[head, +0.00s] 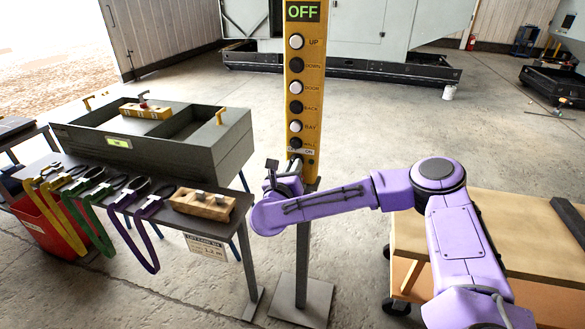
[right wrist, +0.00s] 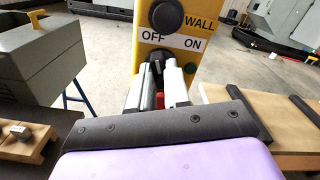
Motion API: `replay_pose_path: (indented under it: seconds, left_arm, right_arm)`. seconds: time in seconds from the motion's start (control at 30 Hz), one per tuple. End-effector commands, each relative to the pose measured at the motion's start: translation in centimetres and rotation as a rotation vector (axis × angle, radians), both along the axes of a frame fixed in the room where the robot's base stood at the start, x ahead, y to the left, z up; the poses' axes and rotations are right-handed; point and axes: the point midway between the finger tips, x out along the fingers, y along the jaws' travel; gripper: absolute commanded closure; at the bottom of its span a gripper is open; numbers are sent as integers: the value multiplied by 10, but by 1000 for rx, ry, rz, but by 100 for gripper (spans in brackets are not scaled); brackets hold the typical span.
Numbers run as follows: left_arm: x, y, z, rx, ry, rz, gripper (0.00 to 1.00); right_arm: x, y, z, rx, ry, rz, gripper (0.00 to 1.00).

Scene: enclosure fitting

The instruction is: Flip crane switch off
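The yellow crane control pendant (head: 301,95) stands upright on a grey post. Its top display (head: 303,11) reads OFF in green. Below it runs a column of round buttons. At its lower end, the black switch (right wrist: 157,58) sits under the OFF and ON labels, partly hidden by my fingers. My right gripper (head: 284,170) is at the pendant's bottom end; in the right wrist view its fingers (right wrist: 162,78) reach up to the switch, close together, with a narrow gap showing some red. I cannot tell whether they grip it. My left gripper is not in view.
A wooden cart (head: 485,235) stands at right. The post's base plate (head: 302,300) is on the floor. Open concrete floor lies behind the pendant.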

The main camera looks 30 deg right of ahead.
Motion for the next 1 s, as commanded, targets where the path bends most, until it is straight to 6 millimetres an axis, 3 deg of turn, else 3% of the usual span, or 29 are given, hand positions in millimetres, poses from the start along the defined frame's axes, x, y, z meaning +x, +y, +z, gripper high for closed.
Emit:
replay_pose_path:
  seconds: [0.6,0.63,0.7,1.0]
  left_arm:
    - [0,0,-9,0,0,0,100]
    - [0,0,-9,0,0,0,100]
    - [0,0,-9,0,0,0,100]
    - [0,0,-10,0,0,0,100]
  right_arm:
    - [1,1,0,-117,137,1,100]
    - [1,1,0,-117,137,1,80]
    - [1,1,0,-117,136,1,57]
    - [0,2,0,-115,136,1,57]
